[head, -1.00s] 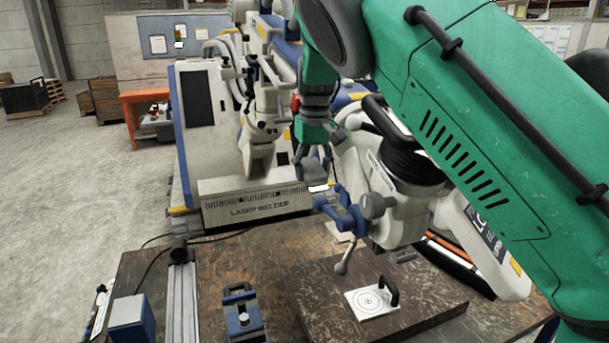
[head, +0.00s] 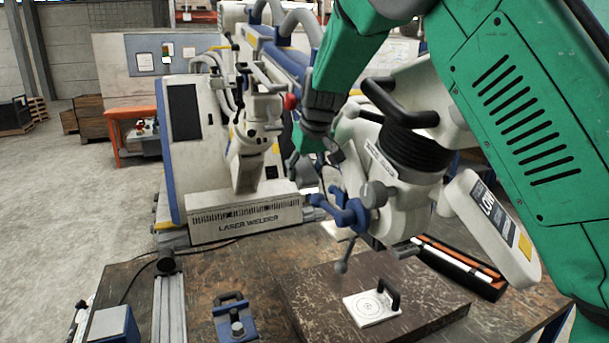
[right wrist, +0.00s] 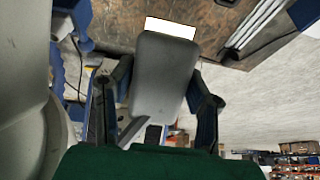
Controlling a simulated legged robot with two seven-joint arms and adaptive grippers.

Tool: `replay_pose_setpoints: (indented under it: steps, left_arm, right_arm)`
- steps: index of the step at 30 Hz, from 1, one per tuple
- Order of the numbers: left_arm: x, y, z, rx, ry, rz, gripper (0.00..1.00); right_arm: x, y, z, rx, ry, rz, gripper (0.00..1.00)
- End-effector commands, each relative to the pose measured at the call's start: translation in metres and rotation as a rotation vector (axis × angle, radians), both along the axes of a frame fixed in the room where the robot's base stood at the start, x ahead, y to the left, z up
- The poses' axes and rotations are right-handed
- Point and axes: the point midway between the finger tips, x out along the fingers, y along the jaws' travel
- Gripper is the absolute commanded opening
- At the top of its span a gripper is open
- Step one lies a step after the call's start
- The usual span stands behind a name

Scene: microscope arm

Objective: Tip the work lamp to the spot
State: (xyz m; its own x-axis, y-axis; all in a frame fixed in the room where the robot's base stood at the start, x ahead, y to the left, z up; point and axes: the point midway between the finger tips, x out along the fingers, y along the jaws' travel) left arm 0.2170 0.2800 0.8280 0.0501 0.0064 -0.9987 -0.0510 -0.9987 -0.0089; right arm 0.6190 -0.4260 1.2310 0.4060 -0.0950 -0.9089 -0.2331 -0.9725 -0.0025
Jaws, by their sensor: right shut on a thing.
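A white plate with printed rings (head: 366,311) and a black handle lies on a dark block on the bench. The work lamp shows in the right wrist view as a grey, rounded head (right wrist: 162,80) with a bright white panel at its far end. My right gripper (right wrist: 158,98) has one finger on each side of the lamp head and is shut on it. In the head view my right gripper (head: 312,165) is beside the white machine head, above and left of the plate; the lamp is largely hidden there. My left gripper is not in view.
A white machine head with blue knobs (head: 352,212) hangs close beside my right gripper, over the bench. The laser welder (head: 245,222) stands behind. A blue clamp (head: 236,322) and a metal rail (head: 170,305) are at the front left. The brown bench between is clear.

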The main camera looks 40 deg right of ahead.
Motion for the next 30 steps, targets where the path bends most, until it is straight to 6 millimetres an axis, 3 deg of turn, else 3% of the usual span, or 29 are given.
replay_pose_setpoints:
  steps: [2, 3, 4, 5, 17, 30]
  left_arm:
    - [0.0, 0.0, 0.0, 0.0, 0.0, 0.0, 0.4]
    - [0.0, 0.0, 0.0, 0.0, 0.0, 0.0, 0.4]
    - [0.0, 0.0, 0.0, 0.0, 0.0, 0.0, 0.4]
    - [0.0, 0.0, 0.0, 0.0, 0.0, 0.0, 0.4]
    - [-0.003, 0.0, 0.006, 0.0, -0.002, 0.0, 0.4]
    - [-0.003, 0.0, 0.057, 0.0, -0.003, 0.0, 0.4]
  right_arm:
    - [-0.001, 0.001, -0.002, 0.003, 0.007, 0.0, 0.0]
    - [-0.001, 0.0, -0.002, 0.003, 0.008, 0.0, 0.5]
    - [-0.001, 0.0, -0.002, 0.003, 0.008, 0.0, 0.6]
    - [-0.001, 0.0, -0.002, 0.002, 0.008, 0.0, 0.64]
    - [-0.002, 0.0, 0.001, 0.004, 0.025, -0.001, 0.64]
    - [-0.01, 0.002, 0.018, 0.064, 0.28, 0.0, 0.64]
